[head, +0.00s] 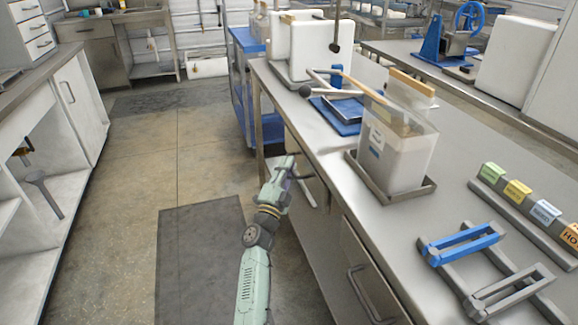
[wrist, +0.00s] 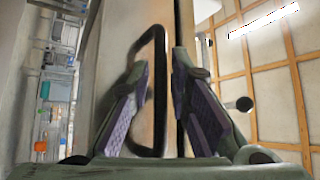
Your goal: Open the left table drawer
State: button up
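The left table drawer (head: 305,163) is under the metal worktable's near edge, and its front looks closed. Its handle shows in the head view (head: 306,192), partly beside my gripper. My gripper (head: 292,172) is at this drawer front, at the end of my pale green arm. In the wrist view, the dark loop-shaped handle (wrist: 161,95) stands in the gap between the two purple-padded fingers of my gripper (wrist: 160,70). The fingers are apart, with space beside the handle bar. I cannot tell whether either finger touches it.
A second drawer with a handle (head: 360,294) is nearer along the same table (head: 345,190). A bin of pale material (head: 395,150) stands in a tray on top. A white cabinet (head: 75,95) is at left. The floor between, with a dark mat (head: 200,255), is clear.

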jog(key=shift+w+d+r, duration=0.1)
jog(key=shift+w+r, duration=0.05)
jog(key=shift+w, duration=0.15)
jog(key=shift+c, duration=0.4)
grip_shut()
